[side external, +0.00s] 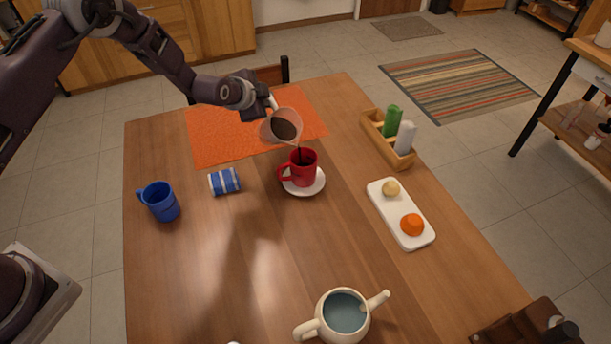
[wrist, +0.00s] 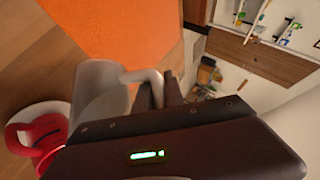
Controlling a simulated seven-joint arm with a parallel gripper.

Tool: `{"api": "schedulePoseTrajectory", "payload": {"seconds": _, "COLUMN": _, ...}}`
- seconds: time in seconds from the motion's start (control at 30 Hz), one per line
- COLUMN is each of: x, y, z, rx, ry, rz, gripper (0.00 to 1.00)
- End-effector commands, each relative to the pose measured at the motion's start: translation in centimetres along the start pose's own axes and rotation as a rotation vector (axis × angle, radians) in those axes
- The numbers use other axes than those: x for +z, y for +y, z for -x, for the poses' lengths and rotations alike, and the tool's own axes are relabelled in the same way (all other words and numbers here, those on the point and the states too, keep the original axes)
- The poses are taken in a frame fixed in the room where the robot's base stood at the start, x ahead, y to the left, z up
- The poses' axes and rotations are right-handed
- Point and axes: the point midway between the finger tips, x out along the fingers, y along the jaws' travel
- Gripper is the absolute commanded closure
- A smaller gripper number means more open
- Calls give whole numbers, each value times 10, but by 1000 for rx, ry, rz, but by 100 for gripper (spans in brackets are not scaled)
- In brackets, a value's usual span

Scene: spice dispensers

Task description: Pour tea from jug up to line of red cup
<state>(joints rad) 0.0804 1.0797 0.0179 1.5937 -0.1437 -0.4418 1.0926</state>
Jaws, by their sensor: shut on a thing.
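A clear jug (side external: 281,127) holding dark tea is tilted above the red cup (side external: 303,168). A thin dark stream runs from the jug's lip down to the cup. My gripper (side external: 268,103) is shut on the jug's handle. In the wrist view my gripper (wrist: 160,90) closes around the pale handle of the jug (wrist: 98,95), and the red cup (wrist: 38,138) is at the lower left. The red cup stands upright on a white saucer (side external: 318,189). The tea level and the line in the cup cannot be made out.
A cream teapot (side external: 345,312) is at the front. A white tray (side external: 393,212) with two items and a wooden caddy (side external: 376,131) lie right. An orange mat (side external: 225,135) lies behind.

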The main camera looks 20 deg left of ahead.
Motion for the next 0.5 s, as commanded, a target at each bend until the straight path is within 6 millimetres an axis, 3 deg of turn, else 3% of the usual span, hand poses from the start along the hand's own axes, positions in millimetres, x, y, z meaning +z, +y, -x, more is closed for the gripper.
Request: {"api": "schedulePoseTrajectory", "payload": {"seconds": 0.5, "x": -4, "y": -2, "z": 4, "rx": -23, "ry": -5, "rz": -20, "gripper": 100}}
